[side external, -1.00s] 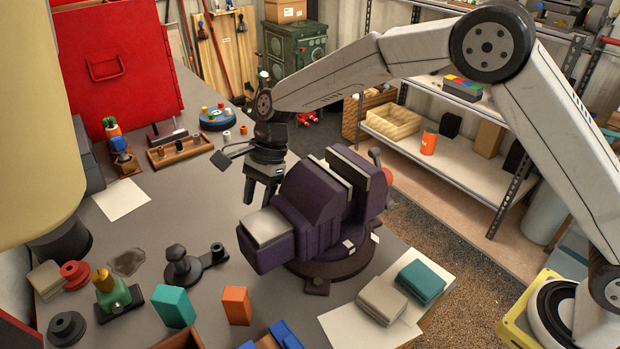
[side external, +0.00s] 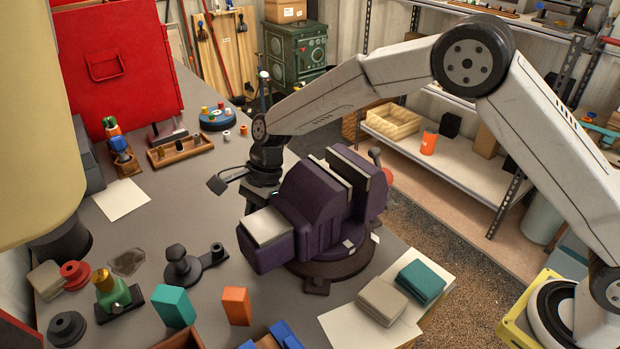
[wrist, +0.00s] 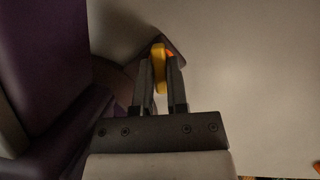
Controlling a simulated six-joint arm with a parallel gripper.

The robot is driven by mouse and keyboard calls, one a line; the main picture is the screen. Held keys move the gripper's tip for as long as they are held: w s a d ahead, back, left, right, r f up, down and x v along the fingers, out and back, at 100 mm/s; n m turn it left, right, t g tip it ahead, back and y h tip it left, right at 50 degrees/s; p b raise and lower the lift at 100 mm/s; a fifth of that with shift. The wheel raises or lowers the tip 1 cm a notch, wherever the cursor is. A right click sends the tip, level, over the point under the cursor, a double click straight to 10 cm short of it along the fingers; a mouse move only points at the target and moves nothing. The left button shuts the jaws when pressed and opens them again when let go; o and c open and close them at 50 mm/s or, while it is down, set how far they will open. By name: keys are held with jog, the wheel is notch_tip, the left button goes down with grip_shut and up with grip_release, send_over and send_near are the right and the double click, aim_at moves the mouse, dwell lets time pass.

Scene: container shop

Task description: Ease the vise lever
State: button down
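The purple vise (side external: 310,215) stands on a dark round base (side external: 330,268) on the grey bench; its purple side also shows at the left of the wrist view (wrist: 40,70). A yellow piece (wrist: 159,68), apparently the vise lever, lies between the fingers of my gripper (wrist: 160,75), with a small orange patch (wrist: 169,53) at its far end. The fingers lie close along both sides of it; I cannot tell whether they press on it. In the side view my gripper is low behind the vise, its fingertips mostly hidden, and the lever is out of sight.
A wooden tray (side external: 180,149) sits farther back.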

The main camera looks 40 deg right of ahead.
jog(key=shift+n, duration=0.4)
jog(key=n+g, duration=0.1)
jog(key=n, duration=0.1)
jog(key=n+g+h, duration=0.1)
jog(key=n, duration=0.2)
jog(key=shift+w, duration=0.1)
jog(key=n+h, duration=0.1)
jog(key=n, duration=0.2)
jog(key=n+g+h, duration=0.1)
jog(key=n, duration=0.2)
jog(key=shift+a, duration=0.1)
dwell(0.4)
jog(key=c, duration=0.6)
grip_release()
jog(key=shift+c, duration=0.2)
jog(key=shift+w+r, duration=0.1)
jog(key=a+v, duration=0.1)
jog(key=v, duration=0.6)
jog(key=shift+d+r, duration=0.25)
jog(key=shift+d, duration=0.2)
